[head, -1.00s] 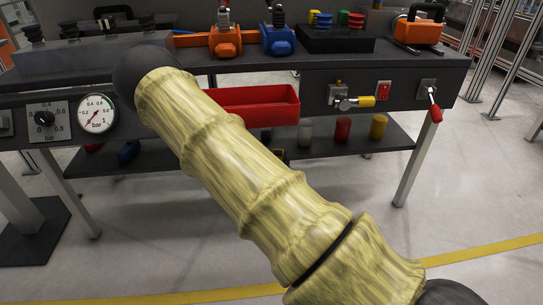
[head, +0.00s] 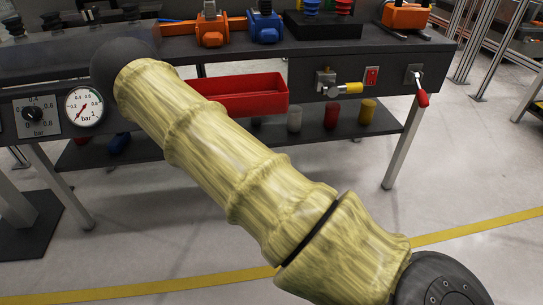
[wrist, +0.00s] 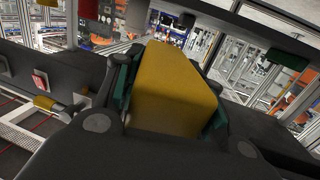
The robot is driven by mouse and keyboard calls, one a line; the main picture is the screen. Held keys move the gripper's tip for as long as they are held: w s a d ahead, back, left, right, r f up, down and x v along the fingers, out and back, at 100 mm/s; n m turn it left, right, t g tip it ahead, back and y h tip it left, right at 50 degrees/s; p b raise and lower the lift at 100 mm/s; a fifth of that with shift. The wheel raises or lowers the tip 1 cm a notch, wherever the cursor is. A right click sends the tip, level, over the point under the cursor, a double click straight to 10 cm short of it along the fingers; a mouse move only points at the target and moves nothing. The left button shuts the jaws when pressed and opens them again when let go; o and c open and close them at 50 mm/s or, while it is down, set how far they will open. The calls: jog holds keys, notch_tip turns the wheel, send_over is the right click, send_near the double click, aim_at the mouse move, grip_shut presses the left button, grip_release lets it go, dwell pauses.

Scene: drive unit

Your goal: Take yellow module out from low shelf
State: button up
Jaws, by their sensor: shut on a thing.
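A yellow module (wrist: 172,88), a block with a rounded edge, fills the middle of the wrist view. My gripper (wrist: 170,95) is shut on it, with a dark green pad against each side. The lower part of the module is hidden by the gripper. In the head view my gripper and the module are hidden behind my arm. The low shelf (head: 205,150) runs under the dark bench in the head view. How far the module is from the shelf cannot be told.
The bench (head: 300,75) carries a red bin (head: 250,93) and a valve with a yellow handle (head: 345,88) on its front. Red (head: 331,115) and yellow (head: 367,111) cylinders and a blue item (head: 118,143) are on the low shelf. The floor in front is clear.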

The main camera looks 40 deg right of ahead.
jog(key=s+d+r+p+v, duration=0.1)
jog(key=p+v, duration=0.5)
jog(key=v, duration=1.1)
jog(key=shift+s+d, duration=0.65)
jog(key=shift+s, duration=0.25)
